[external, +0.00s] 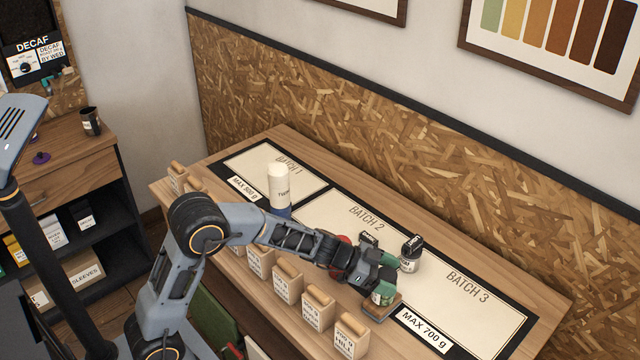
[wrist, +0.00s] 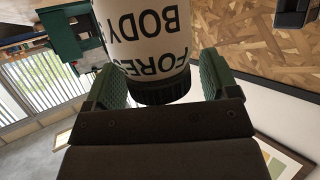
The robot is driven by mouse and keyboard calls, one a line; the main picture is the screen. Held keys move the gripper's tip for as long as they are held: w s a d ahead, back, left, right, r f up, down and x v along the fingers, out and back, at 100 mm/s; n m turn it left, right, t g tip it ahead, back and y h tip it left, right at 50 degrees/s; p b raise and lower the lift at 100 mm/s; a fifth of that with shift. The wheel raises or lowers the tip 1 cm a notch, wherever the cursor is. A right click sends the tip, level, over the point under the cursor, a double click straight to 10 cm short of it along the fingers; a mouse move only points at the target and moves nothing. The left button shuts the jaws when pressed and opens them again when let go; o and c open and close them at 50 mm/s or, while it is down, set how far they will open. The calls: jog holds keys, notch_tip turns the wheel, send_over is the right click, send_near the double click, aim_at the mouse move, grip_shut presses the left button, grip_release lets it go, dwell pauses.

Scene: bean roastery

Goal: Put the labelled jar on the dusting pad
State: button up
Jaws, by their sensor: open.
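I cannot pick out the dusting pad for certain.
Several labelled wooden-topped blocks (external: 288,283) line the table's front edge. A red object (external: 343,240) is partly hidden behind my arm. The Batch 3 area (external: 480,308) is clear.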

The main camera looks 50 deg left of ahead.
jog(key=s+a+r+n+t+y, duration=0.1)
jog(key=s+a+r+n+y, duration=0.2)
jog(key=a, duration=0.4)
jog(key=s+a+r+n+t+y, duration=0.2)
jog(key=s+a+r+y, duration=0.15)
jog(key=a, duration=0.35)
jog(key=s+a+r+n+t+y, duration=0.1)
jog(key=s+a+r+n+y, duration=0.2)
jog(key=a, duration=0.4)
jog(key=s+f+n+g, duration=0.1)
jog(key=s+g, duration=0.3)
jog(key=s, duration=0.5)
jog(key=s+f+n+g+y, duration=0.1)
jog(key=s+f+g, duration=0.3)
jog(key=s, duration=0.5)
jog(key=shift+a+f+n+p, duration=0.15)
jog(key=shift+a+n+p, duration=0.15)
jog(key=shift+n+p, duration=0.15)
